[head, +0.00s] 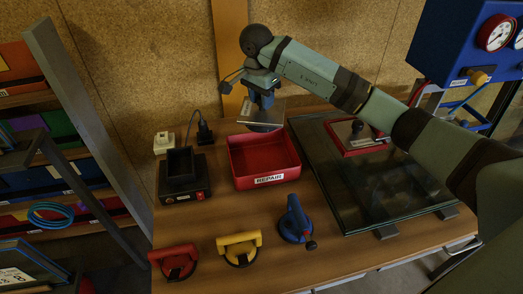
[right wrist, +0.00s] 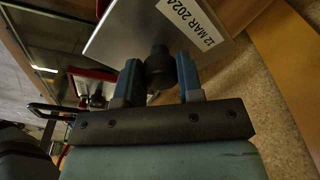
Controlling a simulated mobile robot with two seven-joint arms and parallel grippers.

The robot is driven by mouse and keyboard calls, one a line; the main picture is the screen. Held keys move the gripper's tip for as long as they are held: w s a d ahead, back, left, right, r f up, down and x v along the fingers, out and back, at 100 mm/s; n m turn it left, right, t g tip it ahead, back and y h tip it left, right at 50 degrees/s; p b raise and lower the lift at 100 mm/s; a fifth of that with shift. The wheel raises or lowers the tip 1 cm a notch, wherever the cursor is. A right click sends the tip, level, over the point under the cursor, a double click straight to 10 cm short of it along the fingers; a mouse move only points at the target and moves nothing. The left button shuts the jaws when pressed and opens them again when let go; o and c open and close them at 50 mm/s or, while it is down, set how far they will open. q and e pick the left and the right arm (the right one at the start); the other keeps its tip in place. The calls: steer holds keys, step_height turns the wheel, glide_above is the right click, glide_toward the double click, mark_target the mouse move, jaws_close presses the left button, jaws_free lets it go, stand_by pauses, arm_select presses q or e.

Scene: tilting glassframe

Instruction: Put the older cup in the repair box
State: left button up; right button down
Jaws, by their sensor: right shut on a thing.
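My right gripper (head: 263,88) is shut on the dark knob of a cup with a grey metal plate (head: 262,113). In the right wrist view the knob (right wrist: 160,66) sits between the blue finger pads, and the plate's label reads "12 MAR 2024". The held cup is above the back edge of the red repair box (head: 268,178), which looks empty and is labelled "REPAIR". A second cup (head: 358,134), with a dark knob and a light label too small to read, is in a red tray on the glass. My left gripper is not in view.
The glass pane (head: 400,195) lies at the right of the bench. Red (head: 175,262), yellow (head: 239,248) and blue (head: 295,220) suction lifters stand along the front. A black device (head: 183,185) is left of the box. Shelves are at the left.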

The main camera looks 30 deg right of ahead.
mark_target(258, 113)
step_height(258, 113, down, 18)
steer(key=shift+r, duration=0.1)
steer(key=c, duration=0.8)
jaws_free()
steer(key=shift+s, duration=0.1)
steer(key=shift+o, duration=0.2)
steer(key=shift+r, duration=0.1)
steer(key=r, duration=0.4)
steer(key=a+r, duration=0.1)
steer(key=r, duration=0.6)
steer(key=shift+s+a+r, duration=0.2)
steer(key=shift+s+r, duration=0.05)
steer(key=shift+r, duration=0.1)
